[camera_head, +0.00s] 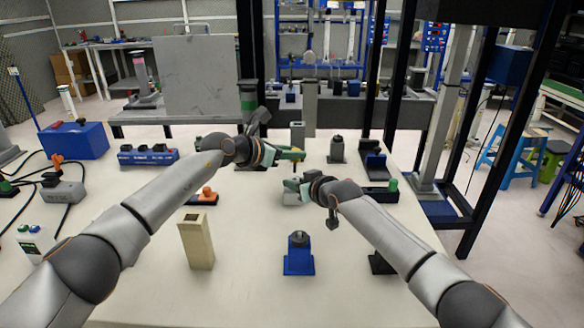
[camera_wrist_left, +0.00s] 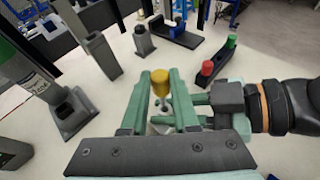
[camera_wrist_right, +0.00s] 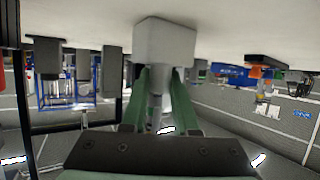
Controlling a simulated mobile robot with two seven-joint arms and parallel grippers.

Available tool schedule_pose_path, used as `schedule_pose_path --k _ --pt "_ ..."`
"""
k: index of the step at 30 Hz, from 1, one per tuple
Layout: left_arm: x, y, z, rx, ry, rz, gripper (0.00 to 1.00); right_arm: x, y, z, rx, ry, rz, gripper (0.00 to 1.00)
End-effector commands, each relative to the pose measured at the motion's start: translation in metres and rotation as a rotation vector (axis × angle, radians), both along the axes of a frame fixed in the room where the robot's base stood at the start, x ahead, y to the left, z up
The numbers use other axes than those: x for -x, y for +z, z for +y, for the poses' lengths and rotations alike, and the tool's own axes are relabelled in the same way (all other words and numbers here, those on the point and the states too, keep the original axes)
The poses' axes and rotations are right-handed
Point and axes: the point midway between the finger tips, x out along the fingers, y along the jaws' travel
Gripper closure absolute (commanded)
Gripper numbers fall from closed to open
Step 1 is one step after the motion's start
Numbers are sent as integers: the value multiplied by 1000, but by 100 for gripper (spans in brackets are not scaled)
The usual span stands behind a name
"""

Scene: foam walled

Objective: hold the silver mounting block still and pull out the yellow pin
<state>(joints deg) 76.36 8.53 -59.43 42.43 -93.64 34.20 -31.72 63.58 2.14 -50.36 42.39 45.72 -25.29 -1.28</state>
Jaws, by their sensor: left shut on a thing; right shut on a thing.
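The silver mounting block (camera_head: 291,198) stands on the table in the head view, partly behind my right gripper (camera_head: 291,185). In the right wrist view the block (camera_wrist_right: 165,40) appears inverted, with its narrow neck between the fingers of my right gripper (camera_wrist_right: 160,78), which is shut on it. The yellow pin (camera_wrist_left: 160,78) shows in the left wrist view with a short pale shaft below its head. My left gripper (camera_wrist_left: 160,84) is shut on the pin, above the right gripper. In the head view my left gripper (camera_head: 296,154) hides the pin. I cannot tell how deep the shaft sits.
A blue block with a dark knob (camera_head: 299,255) and a beige post (camera_head: 196,242) stand in front. A black base with a green knob (camera_head: 382,192) lies to the right. An orange-topped piece (camera_head: 204,196) lies left. Grey posts stand behind. Open tabletop lies between them.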

Motion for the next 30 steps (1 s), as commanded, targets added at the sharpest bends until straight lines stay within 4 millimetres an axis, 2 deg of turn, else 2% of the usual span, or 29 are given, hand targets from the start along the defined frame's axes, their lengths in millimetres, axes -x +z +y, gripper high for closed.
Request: schedule_pose_path --k 1,3,7,11,18,19,27,30 --pt "0 13 0 -1 -1 -4 100 0 -1 0 0 0 2 100" --pt "0 26 0 -1 0 -4 100 0 -1 0 1 0 2 100" --pt "0 42 0 -1 0 0 100 0 -1 0 1 0 2 100" --pt "0 50 0 -1 0 1 100 0 -1 0 0 0 2 100" --pt "0 51 0 -1 0 2 100 0 -1 0 0 0 2 100" --pt "0 51 0 -1 0 2 100 0 -1 0 0 0 2 70" --pt "0 51 0 0 0 2 100 0 -1 0 1 0 1 39" --pt "0 50 0 0 0 2 100 0 0 0 1 0 1 37"
